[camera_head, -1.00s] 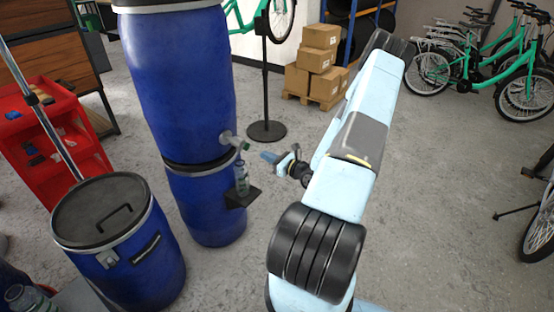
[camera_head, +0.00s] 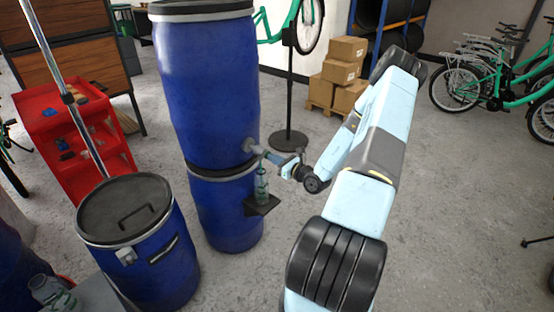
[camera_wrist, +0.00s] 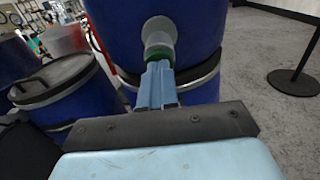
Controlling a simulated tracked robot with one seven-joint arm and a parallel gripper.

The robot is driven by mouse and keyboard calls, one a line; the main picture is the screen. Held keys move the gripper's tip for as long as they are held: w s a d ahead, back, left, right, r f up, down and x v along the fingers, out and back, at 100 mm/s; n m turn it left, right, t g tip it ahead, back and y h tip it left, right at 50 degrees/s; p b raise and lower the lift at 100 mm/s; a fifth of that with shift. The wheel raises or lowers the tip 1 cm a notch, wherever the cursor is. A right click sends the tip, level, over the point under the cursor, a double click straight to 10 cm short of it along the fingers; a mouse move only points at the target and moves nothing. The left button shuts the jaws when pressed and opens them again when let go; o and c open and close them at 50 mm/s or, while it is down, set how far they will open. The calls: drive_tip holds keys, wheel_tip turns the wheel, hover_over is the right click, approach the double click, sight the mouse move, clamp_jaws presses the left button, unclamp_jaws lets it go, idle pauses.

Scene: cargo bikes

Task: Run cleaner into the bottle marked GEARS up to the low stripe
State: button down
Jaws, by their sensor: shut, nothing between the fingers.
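A blue drum (camera_head: 210,85) stands on another blue drum and has a grey tap (camera_head: 250,146) low on its side. A small clear bottle with a greenish label (camera_head: 262,187) stands upright below the tap on a black shelf (camera_head: 262,207). Its lettering, stripe and liquid level are too small to read. My gripper (camera_head: 272,157) is shut, with its fingertips at the tap and partly covering it. In the wrist view, the shut blue fingers (camera_wrist: 158,84) point at the tap (camera_wrist: 159,36), which has a green part just above their tips; I cannot tell whether they touch.
A lidded blue drum (camera_head: 130,235) stands at the front left, with another bottle (camera_head: 52,292) beside it at the picture's lower edge. A red cart (camera_head: 70,125) is behind it. A black stand (camera_head: 289,140) and cardboard boxes (camera_head: 340,75) are behind my arm.

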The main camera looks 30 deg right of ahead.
drive_tip(key=shift+x, duration=0.9)
drive_tip(key=shift+r, duration=0.15)
drive_tip(key=shift+w+r, duration=0.15)
idle(2.2)
idle(0.4)
drive_tip(key=v, duration=1.4)
drive_tip(key=shift+s+f, duration=0.25)
drive_tip(key=shift+f, duration=0.05)
